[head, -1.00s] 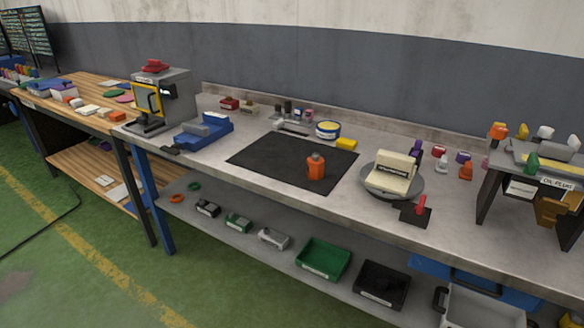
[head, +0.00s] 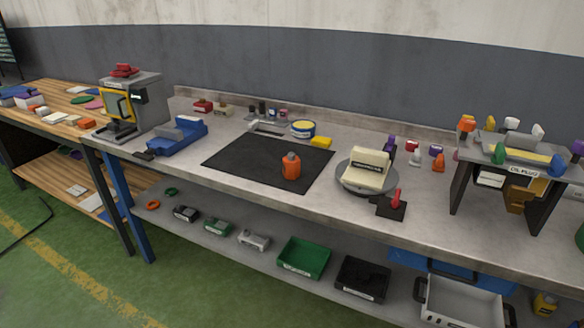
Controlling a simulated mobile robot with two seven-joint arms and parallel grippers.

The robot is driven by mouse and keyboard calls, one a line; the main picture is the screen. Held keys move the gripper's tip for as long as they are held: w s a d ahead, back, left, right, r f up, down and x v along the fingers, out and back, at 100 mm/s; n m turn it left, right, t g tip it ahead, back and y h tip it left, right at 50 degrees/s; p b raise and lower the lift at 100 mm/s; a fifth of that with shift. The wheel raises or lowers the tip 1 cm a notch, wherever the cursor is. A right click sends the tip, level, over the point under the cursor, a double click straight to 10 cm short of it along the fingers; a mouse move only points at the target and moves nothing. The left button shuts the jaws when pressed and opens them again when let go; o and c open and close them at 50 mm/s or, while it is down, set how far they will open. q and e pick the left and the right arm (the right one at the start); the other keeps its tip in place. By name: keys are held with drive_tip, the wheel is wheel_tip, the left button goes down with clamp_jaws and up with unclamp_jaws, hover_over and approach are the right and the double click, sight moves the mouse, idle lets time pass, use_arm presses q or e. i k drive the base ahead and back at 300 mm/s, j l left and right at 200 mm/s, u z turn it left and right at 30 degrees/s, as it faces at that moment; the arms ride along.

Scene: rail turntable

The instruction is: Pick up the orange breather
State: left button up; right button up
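Several orange things are in view, and I cannot tell for sure which is the orange breather. An orange bottle-shaped piece with a dark top (head: 290,167) stands upright on the black mat (head: 235,168) on the grey workbench. Another orange-topped piece (head: 466,124) sits at the left of the raised rack labelled "OIL PLUG" (head: 522,168). Neither of my grippers shows in the head view.
A round grey stand with a cream block (head: 367,170) and a red-handled black piece (head: 393,203) stand right of the mat. A blue fixture (head: 178,137) and a grey press (head: 135,100) stand left. Green (head: 304,258) and black bins (head: 362,278) are on the lower shelf.

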sight(291, 163)
drive_tip(key=i+j+z, duration=0.1)
drive_tip(key=i+j, duration=0.65)
